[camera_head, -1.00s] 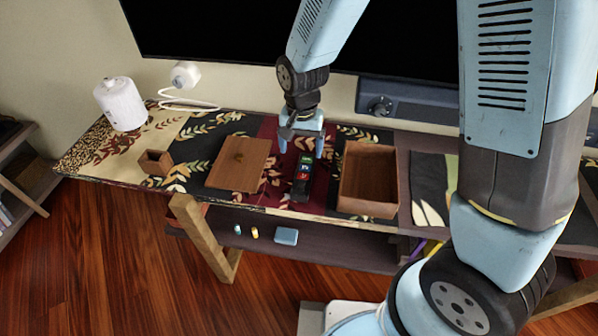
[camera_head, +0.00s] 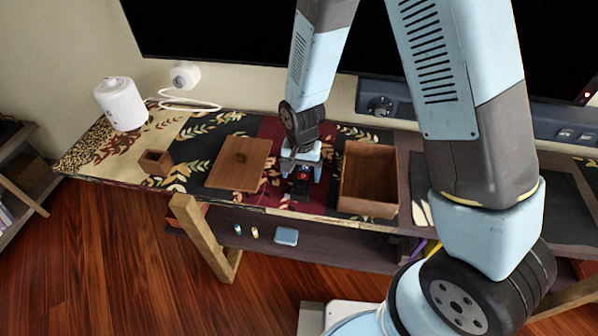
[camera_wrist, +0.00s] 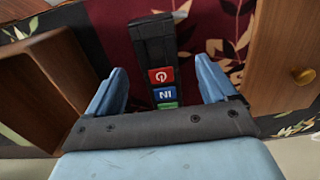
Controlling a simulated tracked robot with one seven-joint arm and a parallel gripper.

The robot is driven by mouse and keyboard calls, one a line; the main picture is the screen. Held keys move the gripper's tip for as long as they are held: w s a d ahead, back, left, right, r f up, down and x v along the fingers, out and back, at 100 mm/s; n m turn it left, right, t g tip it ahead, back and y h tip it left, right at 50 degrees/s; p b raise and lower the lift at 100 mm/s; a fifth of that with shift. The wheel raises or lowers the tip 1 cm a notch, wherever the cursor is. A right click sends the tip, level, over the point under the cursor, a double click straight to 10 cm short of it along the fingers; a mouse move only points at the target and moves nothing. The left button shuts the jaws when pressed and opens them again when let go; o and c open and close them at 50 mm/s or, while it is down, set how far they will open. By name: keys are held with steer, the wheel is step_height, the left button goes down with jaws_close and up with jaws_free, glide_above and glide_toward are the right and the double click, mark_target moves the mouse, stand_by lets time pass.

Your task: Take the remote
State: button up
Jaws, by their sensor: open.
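The remote is a slim black bar with red, blue and green labels. In the wrist view the remote (camera_wrist: 153,45) lies between my two fingers, its far end reaching past them. In the head view the remote (camera_head: 300,190) lies on the patterned cloth between a wooden lid and an open wooden box, largely hidden by my gripper. My gripper (camera_head: 301,175) is open and points down over the remote, with its light-blue fingers on either side. In the wrist view my gripper (camera_wrist: 160,78) shows a gap between each finger and the remote.
The wooden lid (camera_head: 225,175) lies close on the left and the open wooden box (camera_head: 370,207) stands close on the right. A small wooden box (camera_head: 155,162) and a white canister (camera_head: 122,104) are farther left. A dark screen (camera_head: 220,35) stands behind the table.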

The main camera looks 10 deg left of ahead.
mark_target(302, 182)
steer(key=shift+d+f, duration=0.1)
steer(key=shift+f, duration=1.9)
steer(key=shift+c, duration=0.2)
steer(key=c, duration=1.2)
